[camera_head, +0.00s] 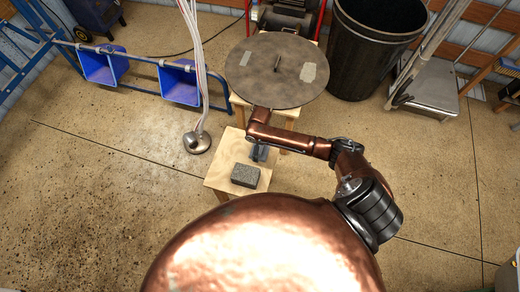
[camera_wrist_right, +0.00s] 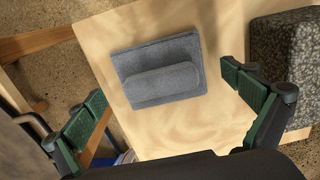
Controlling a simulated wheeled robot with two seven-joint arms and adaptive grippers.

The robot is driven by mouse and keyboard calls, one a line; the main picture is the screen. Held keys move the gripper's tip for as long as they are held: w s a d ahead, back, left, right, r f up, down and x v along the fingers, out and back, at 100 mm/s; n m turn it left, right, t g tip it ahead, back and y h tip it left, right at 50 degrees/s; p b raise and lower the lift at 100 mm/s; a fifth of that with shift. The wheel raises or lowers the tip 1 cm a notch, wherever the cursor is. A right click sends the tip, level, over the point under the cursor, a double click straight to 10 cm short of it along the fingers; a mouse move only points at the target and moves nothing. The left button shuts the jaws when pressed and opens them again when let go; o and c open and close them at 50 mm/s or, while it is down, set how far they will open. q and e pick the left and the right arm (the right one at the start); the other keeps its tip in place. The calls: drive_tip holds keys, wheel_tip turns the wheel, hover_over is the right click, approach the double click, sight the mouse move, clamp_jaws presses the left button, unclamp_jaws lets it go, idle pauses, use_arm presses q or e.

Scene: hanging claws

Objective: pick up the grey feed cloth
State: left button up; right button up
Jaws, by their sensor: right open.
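The grey feed cloth (camera_wrist_right: 160,72) lies folded on a pale wooden stool top (camera_wrist_right: 225,130), with a rounded fold on its upper side. In the head view the cloth (camera_head: 260,153) shows small and blue-grey beside my right arm. My right gripper (camera_wrist_right: 163,88) is open above the stool, its green-padded fingers spread wide. The cloth shows between and beyond the fingertips, and nothing is between the pads. My left gripper is not in view.
A speckled grey block (camera_head: 245,175) sits on the stool near the cloth, close to my right finger in the wrist view. A round metal disc (camera_head: 277,70) stands behind. A black bin (camera_head: 370,50) and blue trays (camera_head: 180,83) are farther back. Open floor lies left.

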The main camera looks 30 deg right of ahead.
drive_tip(key=shift+s, duration=0.1)
drive_tip(key=c, duration=1.7)
drive_tip(key=shift+o, duration=0.2)
drive_tip(key=shift+r, duration=0.6)
drive_tip(key=s+a+r+p, duration=0.1)
drive_tip(key=s+r+p, duration=0.4)
drive_tip(key=s+r, duration=0.7)
drive_tip(key=shift+s+a, duration=0.3)
drive_tip(key=shift+s, duration=0.55)
drive_tip(key=shift+f, duration=0.1)
